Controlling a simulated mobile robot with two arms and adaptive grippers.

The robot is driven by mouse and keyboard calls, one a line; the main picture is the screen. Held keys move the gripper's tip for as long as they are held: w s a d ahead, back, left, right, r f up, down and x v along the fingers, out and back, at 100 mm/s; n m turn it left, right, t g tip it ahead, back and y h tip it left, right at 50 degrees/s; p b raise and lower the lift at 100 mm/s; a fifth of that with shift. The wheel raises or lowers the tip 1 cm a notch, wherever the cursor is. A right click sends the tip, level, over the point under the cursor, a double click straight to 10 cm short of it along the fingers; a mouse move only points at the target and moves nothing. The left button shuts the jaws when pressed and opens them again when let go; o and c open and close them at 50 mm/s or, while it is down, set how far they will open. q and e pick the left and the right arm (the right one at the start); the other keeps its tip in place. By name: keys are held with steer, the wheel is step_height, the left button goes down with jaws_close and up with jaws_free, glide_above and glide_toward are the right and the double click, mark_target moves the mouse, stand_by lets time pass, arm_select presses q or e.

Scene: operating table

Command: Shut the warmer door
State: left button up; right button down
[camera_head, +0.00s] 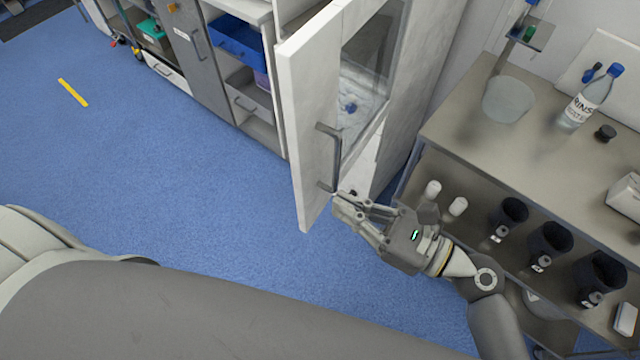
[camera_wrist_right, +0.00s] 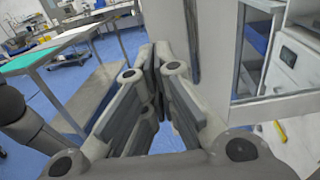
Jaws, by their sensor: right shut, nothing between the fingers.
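The warmer door (camera_head: 308,120) is white with a glass window and a grey bar handle (camera_head: 328,157). It stands open, swung out from the warmer cabinet (camera_head: 416,80). My right gripper (camera_head: 338,203) is shut and empty. Its fingertips are at the lower part of the door, just below and right of the handle; I cannot tell whether they touch it. In the right wrist view the closed fingers (camera_wrist_right: 155,58) point toward the white door (camera_wrist_right: 216,60), with the grey handle (camera_wrist_right: 192,40) just to their right. My left gripper is not in view.
A grey shelf unit (camera_head: 460,140) at the right bears a bottle (camera_head: 588,100) and a clear bowl (camera_head: 508,100), with several black cups (camera_head: 550,242) below. Drawers and a blue bin (camera_head: 238,42) stand left of the door.

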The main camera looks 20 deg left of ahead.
mark_target(306, 186)
steer(key=shift+p+x, duration=0.6)
steer(key=shift+x, duration=2.1)
